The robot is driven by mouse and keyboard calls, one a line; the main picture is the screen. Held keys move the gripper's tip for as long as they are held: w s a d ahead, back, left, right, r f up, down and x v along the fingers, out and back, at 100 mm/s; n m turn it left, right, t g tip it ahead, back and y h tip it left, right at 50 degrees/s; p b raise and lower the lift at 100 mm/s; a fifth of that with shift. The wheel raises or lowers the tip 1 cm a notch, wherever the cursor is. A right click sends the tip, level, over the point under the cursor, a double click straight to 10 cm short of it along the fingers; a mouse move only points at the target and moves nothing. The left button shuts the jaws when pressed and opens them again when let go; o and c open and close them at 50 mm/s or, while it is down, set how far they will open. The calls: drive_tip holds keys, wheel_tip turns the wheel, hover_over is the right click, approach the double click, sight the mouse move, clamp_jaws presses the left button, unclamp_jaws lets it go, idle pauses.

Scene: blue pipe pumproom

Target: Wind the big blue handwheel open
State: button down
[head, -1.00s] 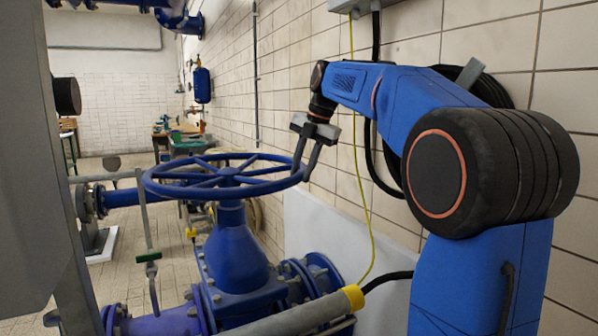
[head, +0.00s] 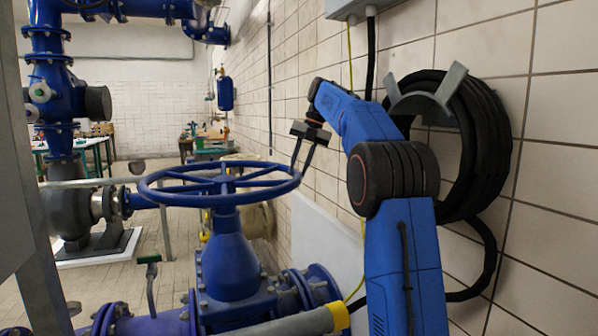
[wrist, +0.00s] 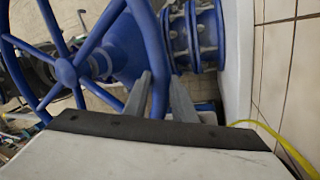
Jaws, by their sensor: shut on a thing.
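The big blue handwheel (head: 178,197) lies flat on top of the blue valve body (head: 229,262) in the head view. It has a round rim, several spokes and a central hub. My gripper (head: 297,166) reaches down to the right side of the rim. In the wrist view, the wheel (wrist: 68,72) fills the left half, and its rim passes between my two grey fingers (wrist: 159,95). The fingers are shut on the rim. The exact contact at the fingertips is partly hidden by the rim.
A white tiled wall (head: 550,200) runs close along the right, with a coiled black hose (head: 487,150) on a bracket. A grey pipe with a yellow end (head: 338,315) crosses low in front. Blue pipework (head: 50,85) stands at the left. Open tiled floor lies behind.

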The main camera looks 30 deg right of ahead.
drive_tip(key=shift+w+d+n, duration=0.25)
drive_tip(key=shift+w+n, duration=0.15)
drive_tip(key=shift+w, duration=0.35)
drive_tip(key=c, duration=1.5)
unclamp_jaws()
drive_tip(key=shift+s, duration=0.15)
